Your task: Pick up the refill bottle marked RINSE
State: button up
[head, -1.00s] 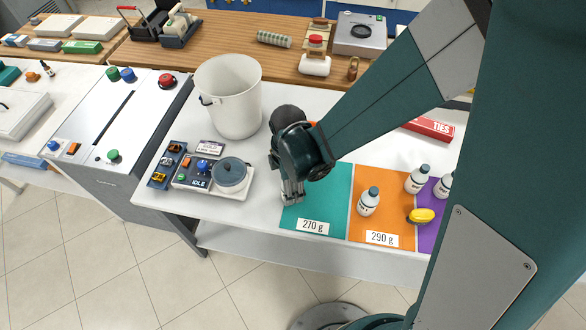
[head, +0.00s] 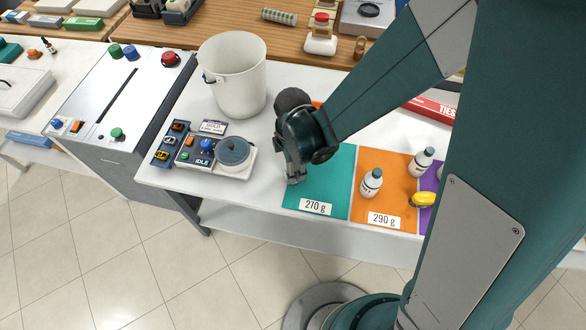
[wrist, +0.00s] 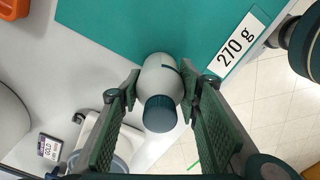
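A grey-white bottle with a dark teal cap (wrist: 160,80) sits between the two fingertips of my gripper (wrist: 160,92) in the wrist view. The finger pads meet its sides, with no clear gap showing. It is at the edge of the teal mat; its label cannot be read. In the head view my gripper (head: 294,178) points down at the left edge of the teal mat (head: 330,180), and hides most or all of that bottle. Two other white bottles stand on the right: one on the orange mat (head: 371,183), one further back (head: 422,161). Their print is too small to read.
A scale with a round grey pan (head: 233,152) and a white bin (head: 235,75) stand left of my gripper. A yellow object (head: 423,200) lies near the orange mat (head: 390,160). Labels read 270 g (head: 315,207) and 290 g (head: 384,220). The table's front edge is close.

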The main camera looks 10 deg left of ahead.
jog(key=c, duration=0.4)
jog(key=shift+o, duration=0.2)
jog(key=shift+r, duration=0.1)
jog(key=shift+r+p, duration=0.7)
jog(key=shift+r, duration=4.2)
